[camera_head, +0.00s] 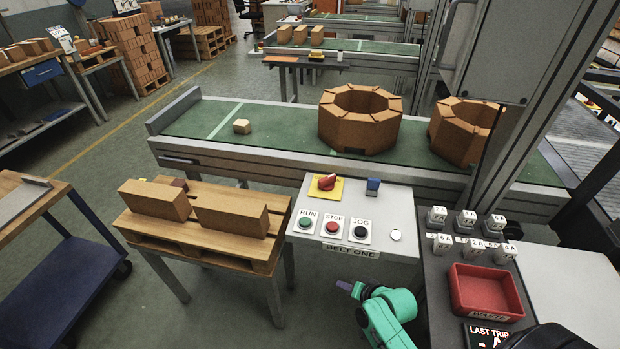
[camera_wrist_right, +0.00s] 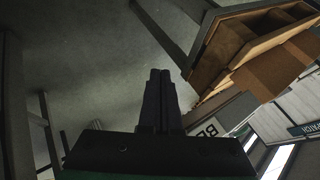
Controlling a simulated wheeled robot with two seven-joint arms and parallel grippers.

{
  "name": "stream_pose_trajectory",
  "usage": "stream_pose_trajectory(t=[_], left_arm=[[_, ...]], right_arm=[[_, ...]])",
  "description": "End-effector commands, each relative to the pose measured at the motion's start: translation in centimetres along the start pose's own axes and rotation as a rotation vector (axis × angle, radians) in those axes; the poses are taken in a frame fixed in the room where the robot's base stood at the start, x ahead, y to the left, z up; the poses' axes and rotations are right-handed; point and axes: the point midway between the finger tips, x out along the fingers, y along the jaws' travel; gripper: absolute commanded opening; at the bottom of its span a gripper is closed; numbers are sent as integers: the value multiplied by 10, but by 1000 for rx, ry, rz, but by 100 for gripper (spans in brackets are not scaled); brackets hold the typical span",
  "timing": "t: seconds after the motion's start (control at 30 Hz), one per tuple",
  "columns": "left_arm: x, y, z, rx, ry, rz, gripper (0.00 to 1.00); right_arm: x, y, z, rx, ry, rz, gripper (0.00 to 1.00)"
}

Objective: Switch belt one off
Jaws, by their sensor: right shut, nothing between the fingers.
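The BELT ONE control box (camera_head: 300,228) is white and stands at the near side of the belt. It carries a green RUN button (camera_head: 305,223), a red STOP button (camera_head: 332,227) and a black JOG button (camera_head: 360,231). A red knob on a yellow plate (camera_head: 326,183) sits behind them, beside a small blue part (camera_head: 373,186). My right gripper (camera_head: 345,286) is in front of and below the box, apart from the buttons. My left gripper is out of view.
The green belt (camera_head: 280,124) carries a small block (camera_head: 242,126) and brick rings (camera_head: 360,118). A wooden pallet with bricks (camera_head: 205,228) stands left of the box. A red tray (camera_head: 484,292) and labelled blocks (camera_head: 437,216) are on the right.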

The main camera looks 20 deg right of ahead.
Motion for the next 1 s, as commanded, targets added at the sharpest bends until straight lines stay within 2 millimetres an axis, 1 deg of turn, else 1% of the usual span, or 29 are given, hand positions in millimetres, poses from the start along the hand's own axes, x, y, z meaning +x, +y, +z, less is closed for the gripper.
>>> stream_pose_trajectory(t=[0.03,0.17,0.27,0.3,0.37,0.4,0.43,0.5,0.53,0.6,0.67,1.0], left_arm=[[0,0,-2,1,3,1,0],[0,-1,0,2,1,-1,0],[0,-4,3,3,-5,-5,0],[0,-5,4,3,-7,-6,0],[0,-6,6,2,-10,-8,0],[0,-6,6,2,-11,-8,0],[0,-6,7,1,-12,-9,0],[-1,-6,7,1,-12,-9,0],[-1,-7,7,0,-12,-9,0],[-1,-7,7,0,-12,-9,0],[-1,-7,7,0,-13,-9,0],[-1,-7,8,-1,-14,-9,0]], right_arm=[[10,16,15,-31,-24,33,0],[31,64,58,-150,-92,124,0],[42,110,101,-276,-169,198,0],[43,131,122,-338,-212,229,0],[42,166,157,-450,-287,274,0],[36,191,181,-531,-345,300,0],[31,208,198,-592,-389,315,0],[16,241,230,-717,-481,335,0],[10,251,240,-758,-512,339,0],[-1,268,256,-826,-563,342,0],[-7,275,262,-855,-587,342,0],[-8,277,264,-860,-593,343,0]])
